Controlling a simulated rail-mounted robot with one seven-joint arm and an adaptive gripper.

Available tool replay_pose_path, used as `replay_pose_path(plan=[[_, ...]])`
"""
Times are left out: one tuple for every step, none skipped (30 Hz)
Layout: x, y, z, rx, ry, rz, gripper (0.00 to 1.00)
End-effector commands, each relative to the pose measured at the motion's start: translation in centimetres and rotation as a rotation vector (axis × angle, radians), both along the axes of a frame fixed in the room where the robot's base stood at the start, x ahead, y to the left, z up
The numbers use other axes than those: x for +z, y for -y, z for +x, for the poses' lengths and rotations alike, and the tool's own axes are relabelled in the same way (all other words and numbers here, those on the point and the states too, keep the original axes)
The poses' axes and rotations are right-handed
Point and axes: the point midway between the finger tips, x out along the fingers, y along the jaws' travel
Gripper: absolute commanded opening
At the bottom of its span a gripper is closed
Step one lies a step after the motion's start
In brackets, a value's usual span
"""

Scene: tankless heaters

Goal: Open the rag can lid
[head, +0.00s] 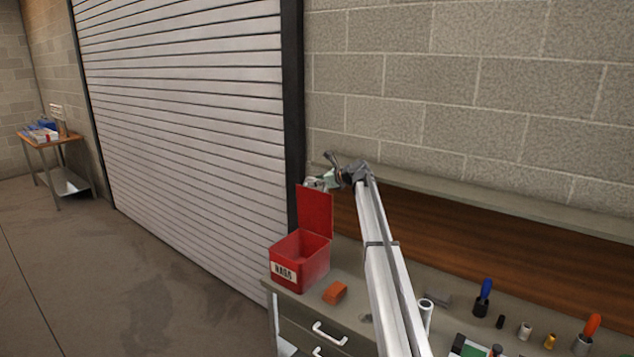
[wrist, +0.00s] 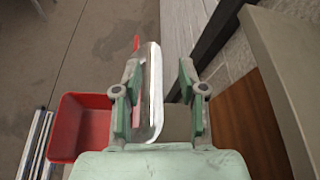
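The red rag can (head: 300,262) stands on the left end of the workbench, with its white label facing front. Its lid (head: 315,212) stands up about vertical at the back edge, and the can's mouth is open. My gripper (head: 322,181) is at the top of the lid, partly hidden by it. In the wrist view my gripper (wrist: 160,90) is open, with its fingers apart. The lid (wrist: 152,95) shows edge-on between them, close to the left finger; I cannot tell if they touch. The open can (wrist: 82,127) lies to the left there.
An orange block (head: 335,292) lies on the workbench (head: 352,268) beside the can. Screwdrivers (head: 484,298) and small parts stand farther right. A shelf (head: 470,205) runs along the block wall behind. A roller door (head: 185,130) is at left.

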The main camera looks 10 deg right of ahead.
Motion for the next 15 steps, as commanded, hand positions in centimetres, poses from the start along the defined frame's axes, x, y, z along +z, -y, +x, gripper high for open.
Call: replay_pose_path(plan=[[-0.1, 0.0, 0.0, 0.000, -0.001, -0.002, 0.41], [-0.1, 0.0, 0.0, 0.000, -0.001, -0.002, 0.41], [-0.1, 0.0, 0.0, 0.000, -0.001, -0.002, 0.41], [-0.1, 0.0, 0.0, 0.000, -0.001, -0.002, 0.41], [-0.1, 0.1, 0.0, 0.000, -0.001, -0.002, 0.41], [0.0, 0.1, -0.1, -0.001, 0.000, -0.002, 0.41], [0.0, 0.2, -0.1, -0.001, 0.000, -0.002, 0.41], [0.0, 0.2, -0.2, -0.001, 0.000, -0.002, 0.41], [0.2, 0.4, -0.4, -0.001, 0.000, -0.002, 0.41], [0.2, 0.6, -0.6, -0.002, 0.001, -0.002, 0.41], [0.4, 0.7, -0.9, -0.002, 0.001, -0.002, 0.41], [0.5, 1.1, -1.2, -0.002, 0.001, -0.002, 0.41], [0.7, 1.3, -1.6, -0.002, 0.001, -0.002, 0.41], [0.9, 1.6, -1.9, -0.002, 0.001, -0.002, 0.41], [1.2, 2.0, -2.5, -0.002, 0.002, -0.001, 0.41]])
